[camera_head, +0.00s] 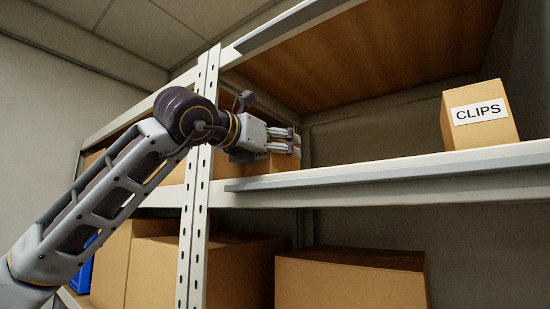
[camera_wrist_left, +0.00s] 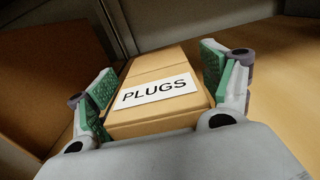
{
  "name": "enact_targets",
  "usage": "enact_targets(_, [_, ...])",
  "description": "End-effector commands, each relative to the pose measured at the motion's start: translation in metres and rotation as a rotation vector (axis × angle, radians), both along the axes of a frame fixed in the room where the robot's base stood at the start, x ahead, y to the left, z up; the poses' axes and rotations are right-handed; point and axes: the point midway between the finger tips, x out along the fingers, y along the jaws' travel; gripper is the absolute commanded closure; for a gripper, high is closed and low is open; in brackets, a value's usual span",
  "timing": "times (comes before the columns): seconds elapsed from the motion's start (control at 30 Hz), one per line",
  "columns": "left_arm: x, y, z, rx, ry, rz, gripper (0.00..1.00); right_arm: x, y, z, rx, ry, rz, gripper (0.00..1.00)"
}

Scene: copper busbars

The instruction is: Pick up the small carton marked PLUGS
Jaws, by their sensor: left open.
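The small carton marked PLUGS (camera_wrist_left: 158,93) lies between the two green-padded fingers of my left gripper (camera_wrist_left: 155,90) in the left wrist view. The fingers stand apart on either side of it; a small gap shows at the right pad, and I cannot tell whether the left pad touches. In the head view my left gripper (camera_head: 284,142) reaches over the upper shelf, and part of a carton (camera_head: 275,163) shows behind and below the fingers. Its label is hidden there. My right gripper is not in view.
A carton marked CLIPS (camera_head: 480,115) stands on the upper shelf (camera_head: 400,168) at the right. The rack's perforated upright (camera_head: 190,230) stands by my left wrist. Large cartons (camera_head: 350,280) fill the lower level. The shelf between my gripper and the CLIPS carton is clear.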

Motion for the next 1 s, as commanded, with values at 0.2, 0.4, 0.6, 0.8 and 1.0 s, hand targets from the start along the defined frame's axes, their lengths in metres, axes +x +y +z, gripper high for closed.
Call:
enact_targets(0.2, [0.0011, -0.0008, -0.0007, 0.0, 0.0, 0.0, 0.2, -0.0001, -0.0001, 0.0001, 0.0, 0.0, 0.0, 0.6])
enact_targets(0.4, [0.0009, -0.0008, -0.0007, 0.0, 0.0, 0.0, 0.2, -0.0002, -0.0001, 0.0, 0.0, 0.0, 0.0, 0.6])
enact_targets(0.6, [0.0008, -0.0007, -0.0006, 0.0, 0.0, 0.0, 0.34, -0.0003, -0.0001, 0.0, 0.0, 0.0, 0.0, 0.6])
enact_targets(0.8, [0.0008, -0.0007, -0.0006, 0.0, 0.0, 0.0, 0.59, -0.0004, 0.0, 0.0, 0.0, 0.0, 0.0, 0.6])
enact_targets(1.0, [0.0005, -0.0005, 0.0, -0.001, -0.001, 0.0, 0.64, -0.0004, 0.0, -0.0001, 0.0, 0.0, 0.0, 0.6])
